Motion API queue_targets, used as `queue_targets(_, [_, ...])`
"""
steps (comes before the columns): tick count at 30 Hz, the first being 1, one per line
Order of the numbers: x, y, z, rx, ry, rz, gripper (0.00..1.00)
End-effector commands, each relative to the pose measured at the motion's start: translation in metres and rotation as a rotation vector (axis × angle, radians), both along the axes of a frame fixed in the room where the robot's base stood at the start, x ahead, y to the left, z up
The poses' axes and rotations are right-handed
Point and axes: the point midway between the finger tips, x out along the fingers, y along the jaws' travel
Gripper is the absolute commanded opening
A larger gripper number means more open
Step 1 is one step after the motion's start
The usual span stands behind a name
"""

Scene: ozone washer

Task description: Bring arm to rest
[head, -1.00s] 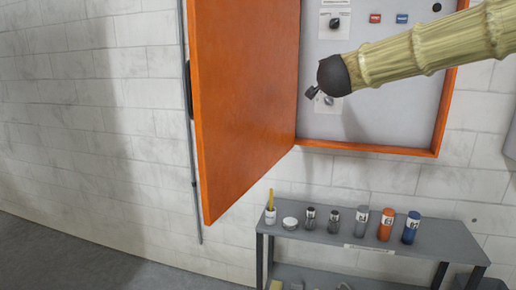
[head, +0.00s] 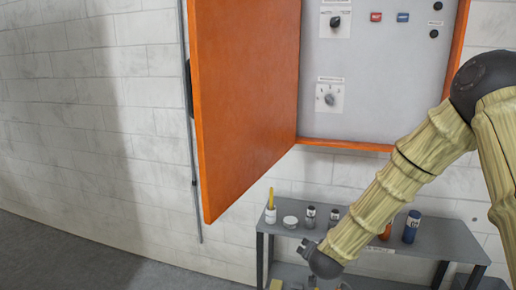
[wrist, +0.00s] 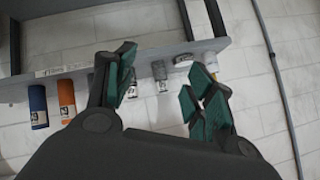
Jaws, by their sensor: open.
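My arm (head: 400,180) comes in from the right with a bent elbow and slants down to the left in the head view. My gripper (head: 308,248) is at its low end, in front of the grey shelf. In the wrist view, my gripper (wrist: 163,82) has its two green-padded fingers spread apart with nothing between them. The bottles show behind the fingers, partly hidden by them.
An orange cabinet door (head: 245,100) stands open beside a grey panel (head: 375,75) with knobs. The grey shelf (head: 450,240) holds small containers, including a blue bottle (head: 411,228) and an orange bottle (wrist: 67,98). The white wall (head: 90,120) at left is clear.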

Motion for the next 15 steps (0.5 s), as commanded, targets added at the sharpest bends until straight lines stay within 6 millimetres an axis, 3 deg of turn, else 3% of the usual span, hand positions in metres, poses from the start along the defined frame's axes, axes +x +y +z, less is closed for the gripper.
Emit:
queue_targets(1, [-0.018,0.000,-0.027,-0.019,0.044,0.024,0.54])
queue_targets(6, [-0.081,-0.003,-0.103,-0.072,0.182,0.108,0.54])
queue_targets(11, [-0.149,-0.009,-0.165,-0.115,0.318,0.190,0.54])
queue_targets(15, [-0.216,-0.015,-0.211,-0.144,0.442,0.267,0.54])
